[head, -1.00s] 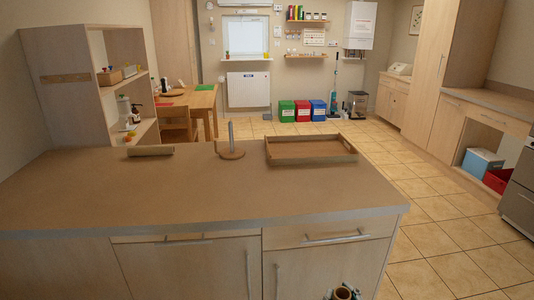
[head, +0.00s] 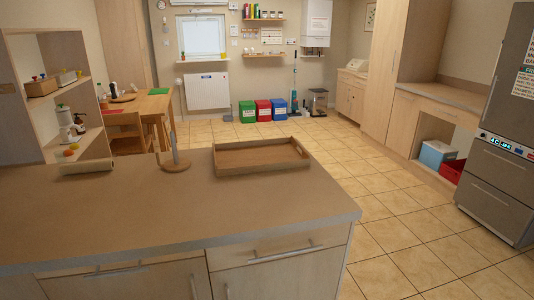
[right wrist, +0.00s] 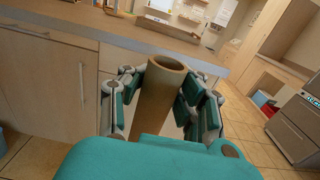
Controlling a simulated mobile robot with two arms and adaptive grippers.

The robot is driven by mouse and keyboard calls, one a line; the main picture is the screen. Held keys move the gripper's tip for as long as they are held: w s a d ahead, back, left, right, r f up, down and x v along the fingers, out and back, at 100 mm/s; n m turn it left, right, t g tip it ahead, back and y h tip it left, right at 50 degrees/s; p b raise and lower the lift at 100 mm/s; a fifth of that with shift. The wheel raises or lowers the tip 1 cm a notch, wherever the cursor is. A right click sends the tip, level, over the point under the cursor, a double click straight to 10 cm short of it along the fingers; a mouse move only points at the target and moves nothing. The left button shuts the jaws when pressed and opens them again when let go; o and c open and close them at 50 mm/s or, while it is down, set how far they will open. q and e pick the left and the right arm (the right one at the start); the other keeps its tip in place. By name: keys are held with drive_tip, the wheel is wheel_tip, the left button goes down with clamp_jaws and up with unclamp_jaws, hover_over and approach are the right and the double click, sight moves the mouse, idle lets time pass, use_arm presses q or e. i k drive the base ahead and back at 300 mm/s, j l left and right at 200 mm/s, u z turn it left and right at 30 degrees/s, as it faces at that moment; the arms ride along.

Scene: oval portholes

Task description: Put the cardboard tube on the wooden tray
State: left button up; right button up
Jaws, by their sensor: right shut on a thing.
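The cardboard tube (right wrist: 160,100) is brown, hollow and open at its top end. It stands roughly upright, slightly tilted, in my right gripper (right wrist: 164,98), whose teal-padded fingers are shut around it in the right wrist view. The tube is in front of the counter's drawers and doors. The wooden tray (head: 225,170) is shallow and rectangular, lying empty on the counter near its far right edge. My right gripper and the held tube are outside the head view. My left gripper is in neither current view.
The counter (head: 170,215) has wide bare room in front of the tray. A round wooden stand with a grey upright rod (head: 175,150) is left of the tray. A pale roll (head: 87,167) lies farther left. Open tiled floor (head: 400,205) is to the right.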

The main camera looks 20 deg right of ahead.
sight(259, 157)
drive_tip(key=i+l+u, duration=0.15)
drive_tip(key=l+u, duration=0.2)
drive_tip(key=i+l+u, duration=0.1)
drive_tip(key=l+u, duration=0.2)
drive_tip(key=l, duration=0.2)
drive_tip(key=i+l+u, duration=0.1)
drive_tip(key=l+u, duration=0.25)
drive_tip(key=l, duration=0.05)
